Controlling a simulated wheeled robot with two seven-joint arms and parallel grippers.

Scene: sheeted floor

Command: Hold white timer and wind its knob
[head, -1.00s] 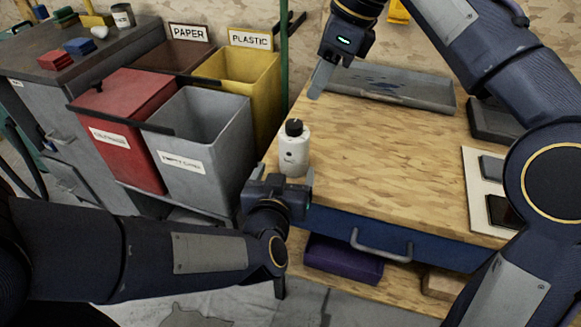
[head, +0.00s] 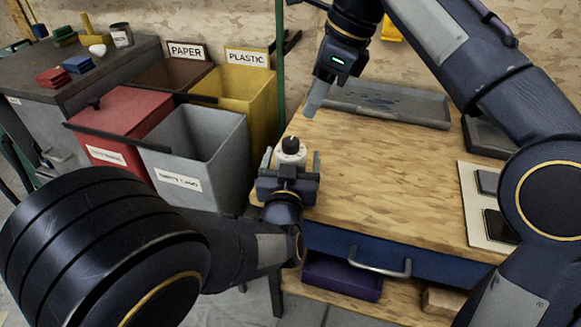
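The white timer (head: 291,159) with its black knob (head: 290,144) on top stands upright near the left edge of the wooden workbench. My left gripper (head: 292,160) is at the timer from the front, one finger on each side. Its fingers look spread wider than the timer, with a small gap showing. The gripper body hides the timer's lower part. My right gripper (head: 314,104) points down above the bench, behind and slightly right of the knob, apart from the timer. Its fingers overlap in this view, so its opening is unclear.
A grey tray (head: 425,112) lies at the back of the workbench (head: 385,190). A white board (head: 473,222) with dark devices lies at the right. Red (head: 120,118), grey (head: 215,155) and yellow (head: 257,95) bins stand left of the bench. The bench middle is clear.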

